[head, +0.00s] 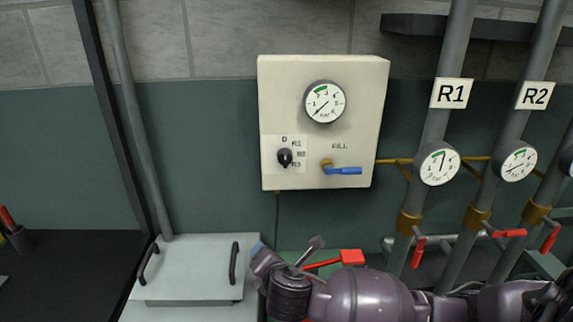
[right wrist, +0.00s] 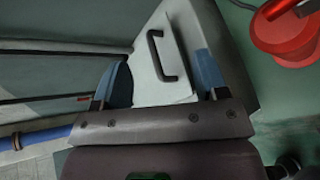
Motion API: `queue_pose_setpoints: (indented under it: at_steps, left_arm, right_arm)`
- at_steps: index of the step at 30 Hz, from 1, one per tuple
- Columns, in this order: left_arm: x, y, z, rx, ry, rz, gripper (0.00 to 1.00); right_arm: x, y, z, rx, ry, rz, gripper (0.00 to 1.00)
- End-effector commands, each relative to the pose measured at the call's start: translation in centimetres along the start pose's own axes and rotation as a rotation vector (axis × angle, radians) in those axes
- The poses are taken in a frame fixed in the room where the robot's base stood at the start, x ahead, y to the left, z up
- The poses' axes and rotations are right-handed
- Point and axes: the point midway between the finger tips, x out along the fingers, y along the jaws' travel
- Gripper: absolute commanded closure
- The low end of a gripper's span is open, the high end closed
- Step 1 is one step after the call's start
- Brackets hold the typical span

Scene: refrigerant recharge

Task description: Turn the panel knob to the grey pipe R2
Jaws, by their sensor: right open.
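A cream control panel (head: 273,110) hangs on the wall in the head view. Its small black knob (head: 285,157) sits at the lower left beside the marks 0, R1, R2 and R3; I cannot tell which mark it points to. The grey pipe R2 (head: 543,58) runs down at the far right, with a white label R2 (head: 535,95). My right gripper (head: 257,250) is below the panel, apart from the knob, over the light box. In the right wrist view the right gripper (right wrist: 163,82) is open and empty. My left gripper is not in view.
The panel also has a gauge (head: 325,102) and a blue FILL lever (head: 343,170). Pipe R1 (head: 459,50) and red valve handles (head: 418,251) stand to the right. A light box (head: 190,270) with two black handles is at the lower left.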

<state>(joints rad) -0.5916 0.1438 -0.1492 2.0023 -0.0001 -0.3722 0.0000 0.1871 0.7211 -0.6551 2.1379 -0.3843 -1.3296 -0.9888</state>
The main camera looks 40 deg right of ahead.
Motion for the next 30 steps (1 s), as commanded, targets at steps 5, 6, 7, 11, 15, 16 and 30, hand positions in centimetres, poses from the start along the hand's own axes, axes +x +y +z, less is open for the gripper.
queue_pose_setpoints:
  at_steps: [5,6,7,11,15,16,30]
  left_arm:
    - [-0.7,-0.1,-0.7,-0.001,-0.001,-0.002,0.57]
    - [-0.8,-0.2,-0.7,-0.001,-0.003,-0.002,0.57]
    - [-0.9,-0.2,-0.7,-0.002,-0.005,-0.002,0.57]
    - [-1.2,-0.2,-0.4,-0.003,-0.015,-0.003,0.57]
    - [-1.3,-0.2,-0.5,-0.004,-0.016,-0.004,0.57]
    - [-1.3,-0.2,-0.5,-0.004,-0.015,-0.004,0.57]
    - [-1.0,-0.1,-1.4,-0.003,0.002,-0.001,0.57]
  right_arm:
    - [-1.1,5.8,7.2,-0.356,-0.262,0.024,0.33]
    - [-1.5,6.7,8.5,-0.416,-0.315,0.017,0.33]
    - [-1.7,7.3,9.5,-0.456,-0.353,0.011,0.33]
    - [-2.8,9.2,12.6,-0.577,-0.479,-0.018,0.33]
    - [-3.4,10.1,14.2,-0.635,-0.545,-0.040,0.33]
    - [-3.4,10.2,14.3,-0.641,-0.551,-0.043,0.33]
    - [2.1,11.0,17.7,-0.647,-0.558,-0.048,0.33]
